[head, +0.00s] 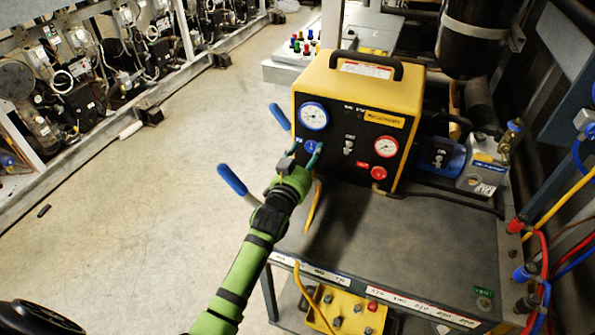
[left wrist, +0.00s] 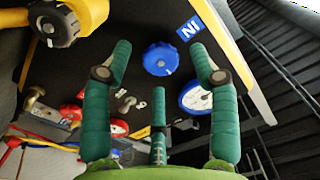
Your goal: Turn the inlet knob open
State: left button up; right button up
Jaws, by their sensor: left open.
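The inlet knob is a blue ridged knob (left wrist: 161,59) with a blue "IN" label (left wrist: 190,29) beside it. In the head view the knob (head: 310,147) sits on the black front panel of the yellow machine (head: 343,100), below the blue-rimmed gauge (head: 313,116). My left gripper (head: 304,156) is at the panel in front of the knob. In the left wrist view its green fingers are spread, with the knob between and beyond their tips; I see no contact. The head view partly hides the knob behind the fingers. My right gripper is not in view.
A red-rimmed gauge (head: 386,147) and red knob (head: 378,173) are on the panel's right. Blue-handled bars (head: 232,180) rise at the cart's left edge. A yellow hose (head: 314,208) hangs below the panel. The grey cart top (head: 400,235) is mostly clear.

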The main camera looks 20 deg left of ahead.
pick_arm(q)
jog(key=s, duration=1)
jog(key=shift+a, duration=0.15)
